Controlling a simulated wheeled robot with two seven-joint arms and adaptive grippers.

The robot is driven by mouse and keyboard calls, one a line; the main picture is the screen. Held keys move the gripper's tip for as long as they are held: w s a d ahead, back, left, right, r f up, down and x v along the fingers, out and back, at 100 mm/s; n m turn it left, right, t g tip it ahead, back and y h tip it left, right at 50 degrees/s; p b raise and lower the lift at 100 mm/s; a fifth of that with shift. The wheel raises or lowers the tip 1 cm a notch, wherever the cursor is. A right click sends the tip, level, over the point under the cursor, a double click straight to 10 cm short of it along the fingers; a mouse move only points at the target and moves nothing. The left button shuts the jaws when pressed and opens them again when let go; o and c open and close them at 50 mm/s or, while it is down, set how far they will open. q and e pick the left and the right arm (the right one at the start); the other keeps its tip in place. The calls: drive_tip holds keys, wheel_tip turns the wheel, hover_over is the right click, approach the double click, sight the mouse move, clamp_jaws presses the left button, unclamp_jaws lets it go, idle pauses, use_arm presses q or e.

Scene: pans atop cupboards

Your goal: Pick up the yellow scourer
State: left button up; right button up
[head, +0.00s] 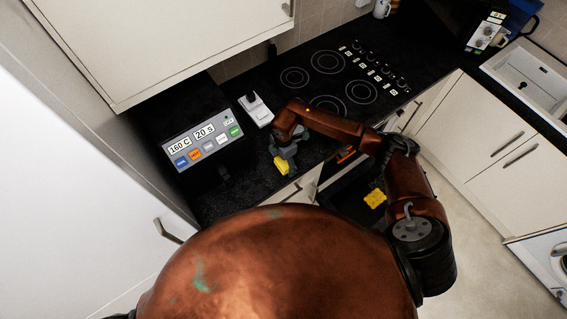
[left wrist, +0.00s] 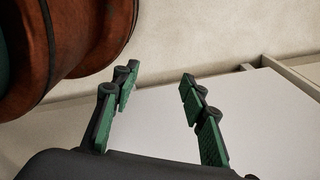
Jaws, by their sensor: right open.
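A small yellow block (head: 281,165), which looks like the yellow scourer, is at the front edge of the black worktop in the head view. My right gripper (head: 285,153) is open right over it, its fingers close to the block's upper side. I cannot tell whether they touch it. A second yellow piece (head: 375,199) with a bumpy face lies lower down, near the open oven front. My left gripper (left wrist: 158,85) shows in the left wrist view with its green-padded fingers wide apart and nothing between them.
A grey appliance with a display (head: 203,139) and a white switch-like device (head: 256,110) stand on the worktop (head: 232,92) left of my right gripper. The hob (head: 327,62) is behind. A wall cupboard (head: 170,40) overhangs at upper left. Open floor (head: 475,225) lies at right.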

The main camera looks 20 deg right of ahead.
drive_tip(key=shift+c, duration=1.4)
drive_tip(key=c, duration=1)
use_arm(q)
drive_tip(key=shift+w, duration=0.55)
use_arm(e)
drive_tip(key=shift+r, duration=0.1)
